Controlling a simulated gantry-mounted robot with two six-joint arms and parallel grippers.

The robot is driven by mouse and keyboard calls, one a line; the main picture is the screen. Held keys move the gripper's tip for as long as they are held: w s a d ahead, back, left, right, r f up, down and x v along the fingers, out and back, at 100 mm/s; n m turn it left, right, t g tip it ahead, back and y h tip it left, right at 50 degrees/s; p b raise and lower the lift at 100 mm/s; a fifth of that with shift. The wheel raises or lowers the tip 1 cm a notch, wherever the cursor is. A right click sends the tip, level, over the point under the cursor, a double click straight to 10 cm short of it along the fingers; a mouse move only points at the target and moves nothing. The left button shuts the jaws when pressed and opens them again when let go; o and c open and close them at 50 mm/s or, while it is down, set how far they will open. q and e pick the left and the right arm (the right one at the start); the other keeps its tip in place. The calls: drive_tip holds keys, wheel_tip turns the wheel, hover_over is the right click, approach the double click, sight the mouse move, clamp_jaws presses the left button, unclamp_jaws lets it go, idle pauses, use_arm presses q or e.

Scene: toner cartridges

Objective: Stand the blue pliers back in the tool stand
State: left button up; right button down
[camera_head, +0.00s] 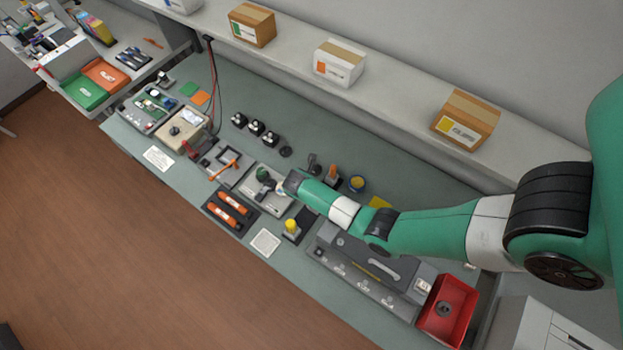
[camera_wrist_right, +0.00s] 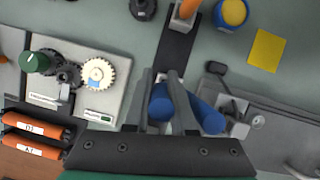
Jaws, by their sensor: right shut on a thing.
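My right gripper (camera_wrist_right: 162,78) is shut on the blue pliers (camera_wrist_right: 205,114), whose two blue handles show between and beside the fingers in the right wrist view. The pliers' jaws are hidden. In the head view the right gripper (camera_head: 284,187) is over the bench beside the grey tray with the green knob, and the pliers cannot be made out. A dark strip, which looks like the tool stand (camera_wrist_right: 176,48), lies just beyond the fingertips, with an orange-handled tool (camera_wrist_right: 187,9) at its far end. That orange handle also shows in the head view (camera_head: 332,172). My left gripper is not in view.
A blue cup with yellow inside (camera_wrist_right: 233,12) and a yellow pad (camera_wrist_right: 266,50) lie to the right. The grey tray with gears (camera_wrist_right: 110,103) and orange cartridges (camera_wrist_right: 32,138) lie left. A red bin (camera_head: 447,311) stands at the bench's right end.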

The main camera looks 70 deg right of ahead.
drive_tip(key=shift+f+b, duration=0.5)
drive_tip(key=shift+f, duration=0.2)
idle(0.3)
drive_tip(key=c, duration=0.7)
unclamp_jaws()
drive_tip(key=p+v, duration=0.3)
drive_tip(key=v, duration=0.8)
drive_tip(key=shift+a+r, duration=0.2)
drive_tip(key=shift+r, duration=0.1)
drive_tip(key=shift+r, duration=0.1)
